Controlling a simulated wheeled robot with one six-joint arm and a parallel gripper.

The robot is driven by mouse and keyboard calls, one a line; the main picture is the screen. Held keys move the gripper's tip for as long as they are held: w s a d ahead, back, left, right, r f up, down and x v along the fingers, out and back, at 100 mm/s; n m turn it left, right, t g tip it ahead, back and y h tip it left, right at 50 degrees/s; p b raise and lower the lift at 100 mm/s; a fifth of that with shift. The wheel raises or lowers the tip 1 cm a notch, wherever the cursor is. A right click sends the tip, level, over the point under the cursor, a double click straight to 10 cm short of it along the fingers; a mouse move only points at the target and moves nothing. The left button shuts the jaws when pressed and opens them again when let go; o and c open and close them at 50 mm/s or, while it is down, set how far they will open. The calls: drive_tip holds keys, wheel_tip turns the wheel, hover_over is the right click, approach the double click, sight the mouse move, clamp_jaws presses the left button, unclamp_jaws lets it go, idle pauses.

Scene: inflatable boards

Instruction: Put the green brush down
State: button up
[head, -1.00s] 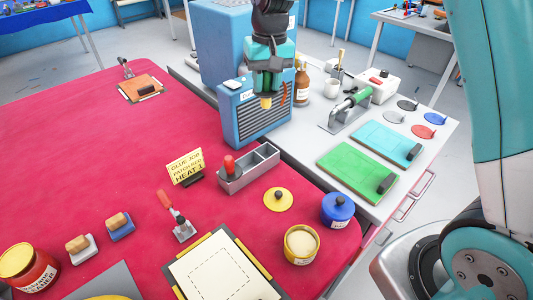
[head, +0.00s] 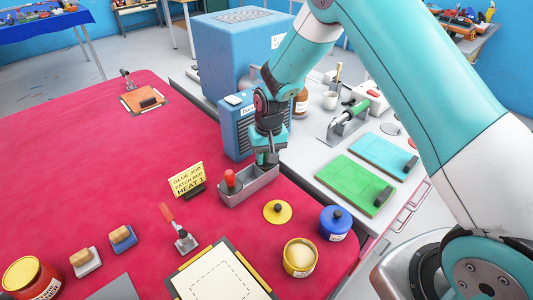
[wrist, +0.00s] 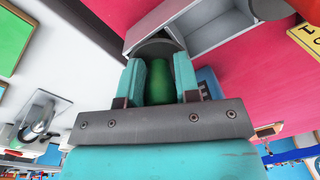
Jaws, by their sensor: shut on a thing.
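My gripper (head: 267,163) is over the right compartment of the grey two-part tray (head: 234,197) on the red table. In the wrist view, my gripper (wrist: 160,82) is shut on the green handle of the green brush (wrist: 184,78). A dark round part lies beyond the handle, by the wall of the tray (wrist: 212,38). The fingers hide the brush in the head view. I cannot tell whether its lower end touches the tray floor. A red-handled tool (head: 230,180) stands in the left compartment.
A blue box (head: 238,130) stands just behind the tray. A yellow sign (head: 187,178) is to its left. A yellow lid (head: 278,212), a blue pot (head: 335,222) and an open yellow pot (head: 300,257) are in front. Red table left of the sign is clear.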

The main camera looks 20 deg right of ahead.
drive_tip(key=shift+f+b, duration=0.35)
drive_tip(key=shift+f, duration=0.1)
drive_tip(key=o, duration=1)
drive_tip(key=shift+r, duration=0.15)
